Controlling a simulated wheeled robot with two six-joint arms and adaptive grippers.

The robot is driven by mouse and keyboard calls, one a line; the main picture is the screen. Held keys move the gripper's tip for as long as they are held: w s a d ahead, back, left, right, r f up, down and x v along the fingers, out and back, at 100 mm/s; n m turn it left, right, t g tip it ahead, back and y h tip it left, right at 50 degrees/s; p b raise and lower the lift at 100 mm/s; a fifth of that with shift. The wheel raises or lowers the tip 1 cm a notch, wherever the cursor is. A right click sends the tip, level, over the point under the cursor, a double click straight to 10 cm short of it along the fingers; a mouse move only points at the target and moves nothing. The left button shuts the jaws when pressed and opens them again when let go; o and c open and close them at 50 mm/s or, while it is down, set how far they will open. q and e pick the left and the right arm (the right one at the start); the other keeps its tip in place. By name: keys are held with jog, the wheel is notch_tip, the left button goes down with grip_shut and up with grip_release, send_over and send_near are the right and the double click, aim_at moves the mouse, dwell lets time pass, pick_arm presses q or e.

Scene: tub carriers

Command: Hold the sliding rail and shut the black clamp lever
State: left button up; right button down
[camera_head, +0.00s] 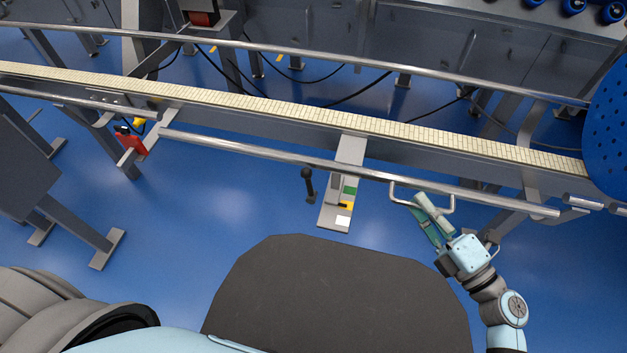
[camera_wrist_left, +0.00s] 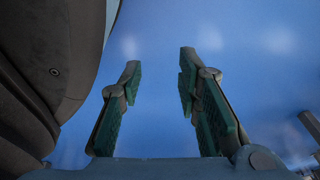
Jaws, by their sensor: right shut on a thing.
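The sliding rail (camera_head: 290,159) is a long silver bar along the front of the conveyor, with a U-shaped handle (camera_head: 399,201) near its right part. My right gripper (camera_head: 424,208) is shut on this handle; its fingers hide part of the bar. The black clamp lever (camera_head: 308,184) has a round knob and stands upright just below the rail, left of a grey bracket and clear of the right gripper. My left gripper (camera_wrist_left: 160,63) shows only in its wrist view, open and empty, its fingers wide apart over blue floor.
The grey bracket (camera_head: 335,215) carries green, yellow and white patches. A cream conveyor belt (camera_head: 250,103) runs behind the rail. A red box (camera_head: 131,140) hangs at the left and a blue perforated disc (camera_head: 609,125) is at the right edge. The floor before the lever is clear.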

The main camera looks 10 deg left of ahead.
pick_arm(q)
jog(key=shift+c, duration=0.5)
